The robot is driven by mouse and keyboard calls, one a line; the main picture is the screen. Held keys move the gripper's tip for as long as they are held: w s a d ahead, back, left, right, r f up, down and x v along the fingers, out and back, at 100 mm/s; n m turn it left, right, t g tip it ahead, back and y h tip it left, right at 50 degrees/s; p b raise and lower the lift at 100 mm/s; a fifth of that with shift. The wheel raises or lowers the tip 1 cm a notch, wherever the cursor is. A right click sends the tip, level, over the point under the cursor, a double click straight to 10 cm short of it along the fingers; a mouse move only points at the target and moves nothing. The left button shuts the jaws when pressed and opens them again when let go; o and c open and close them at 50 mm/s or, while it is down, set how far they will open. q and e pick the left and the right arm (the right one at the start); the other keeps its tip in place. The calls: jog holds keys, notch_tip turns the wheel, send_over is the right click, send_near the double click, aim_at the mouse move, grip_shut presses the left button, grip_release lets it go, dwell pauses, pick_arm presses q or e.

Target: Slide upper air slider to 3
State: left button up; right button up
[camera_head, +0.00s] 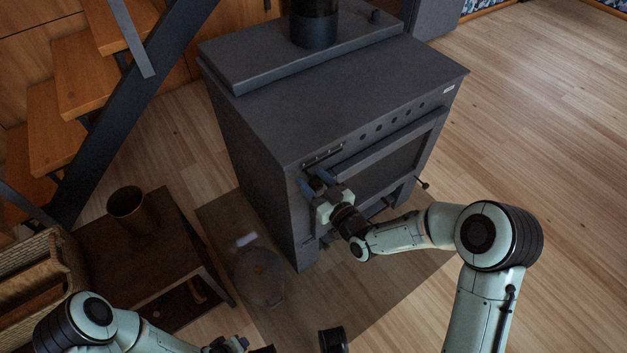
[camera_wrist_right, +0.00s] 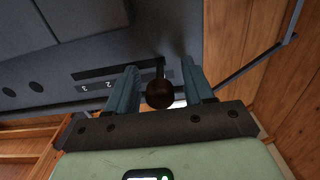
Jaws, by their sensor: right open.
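The dark stove (camera_head: 290,110) stands in the middle of the head view. Its upper air slider shows in the right wrist view as a dark round knob (camera_wrist_right: 160,95) on a short stem in a slot. A label plate (camera_wrist_right: 97,87) with the numbers 3 and 2 lies to the left of the knob there. My right gripper (camera_head: 315,182) is at the stove's upper front left corner. In the wrist view its two blue fingers (camera_wrist_right: 160,88) are open, one on each side of the knob; contact cannot be told. My left gripper (camera_head: 240,346) is partly visible at the bottom edge.
A row of round holes (camera_head: 395,122) runs along the stove's upper front, above the door (camera_head: 385,155). A low dark table (camera_head: 150,255) with a brass pot (camera_head: 127,210) stands at left, beside a wicker basket (camera_head: 40,270). Wooden floor at right is clear.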

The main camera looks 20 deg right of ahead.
grip_shut()
jog(key=d, duration=0.1)
jog(key=w+d, duration=0.1)
jog(key=d, duration=0.1)
jog(key=d+b, duration=0.1)
jog(key=shift+w+d, duration=0.3)
jog(key=shift+w, duration=0.1)
jog(key=d, duration=0.2)
jog(key=w+d, duration=0.1)
jog(key=d, duration=0.1)
jog(key=w+d, duration=0.1)
jog(key=d, duration=0.1)
jog(key=shift+w+d+b, duration=0.2)
jog(key=shift+d+b, duration=0.15)
jog(key=shift+b, duration=0.05)
pick_arm(q)
jog(key=f, duration=0.1)
jog(key=a+f, duration=0.1)
jog(key=shift+s+a+f, duration=0.1)
jog(key=shift+s+f, duration=0.05)
jog(key=shift+f, duration=0.2)
pick_arm(e)
jog(key=shift+d, duration=0.3)
jog(key=shift+w, duration=0.1)
grip_release()
